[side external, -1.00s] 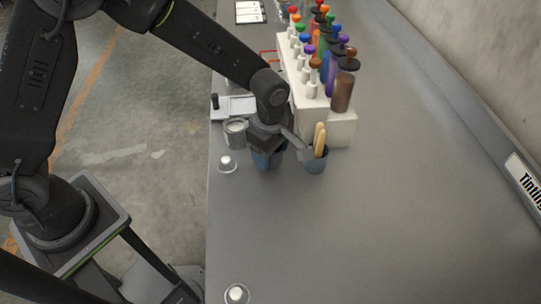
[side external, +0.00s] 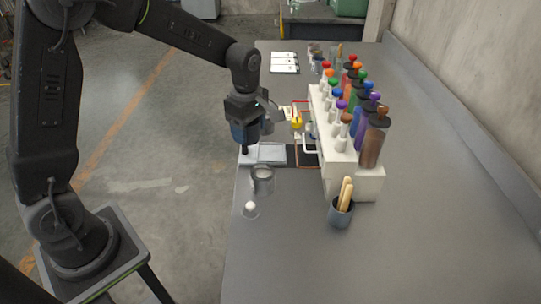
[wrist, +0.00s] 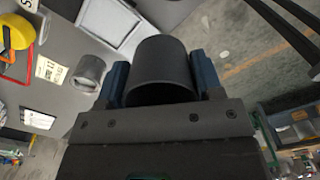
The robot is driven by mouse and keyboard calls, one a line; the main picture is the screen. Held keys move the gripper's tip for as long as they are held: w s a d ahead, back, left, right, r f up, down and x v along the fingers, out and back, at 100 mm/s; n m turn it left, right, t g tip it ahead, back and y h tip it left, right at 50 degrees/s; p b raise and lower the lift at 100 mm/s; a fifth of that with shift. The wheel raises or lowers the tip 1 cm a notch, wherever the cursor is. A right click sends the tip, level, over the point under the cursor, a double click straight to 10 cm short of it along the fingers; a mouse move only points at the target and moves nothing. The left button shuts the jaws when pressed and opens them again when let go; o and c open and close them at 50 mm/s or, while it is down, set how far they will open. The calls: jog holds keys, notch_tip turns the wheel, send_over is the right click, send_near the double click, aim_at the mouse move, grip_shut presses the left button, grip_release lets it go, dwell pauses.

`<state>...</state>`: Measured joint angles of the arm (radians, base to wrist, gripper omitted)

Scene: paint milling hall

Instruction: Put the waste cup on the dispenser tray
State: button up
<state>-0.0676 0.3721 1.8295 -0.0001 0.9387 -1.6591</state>
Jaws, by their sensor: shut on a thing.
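My gripper (side external: 246,134) is shut on a dark grey cup, which I take as the waste cup. In the wrist view the cup (wrist: 162,68) sits between the two blue fingers, its rounded wall toward the camera. In the side view it is mostly hidden by the gripper, which is raised above the table's left edge. A pale flat tray (side external: 267,153), perhaps the dispenser tray, lies just below and to the right of the gripper. It also shows in the wrist view (wrist: 110,22), beyond the cup. The cup looks clear of it.
A metal can (side external: 262,181) and a small white-topped piece (side external: 250,209) stand in front of the tray. A white rack (side external: 352,182) with coloured bottles stands to the right. A cup with wooden sticks (side external: 340,212) is before it. The front right of the table is clear.

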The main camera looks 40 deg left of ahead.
jog(key=w+a+n, duration=0.2)
jog(key=w+a, duration=0.1)
jog(key=a, duration=0.7)
send_over(271, 153)
jog(key=shift+n, duration=0.3)
notch_tip(271, 153, down, 6)
jog(key=shift+f, duration=2.1)
jog(key=shift+f, duration=0.2)
jog(key=o, duration=0.9)
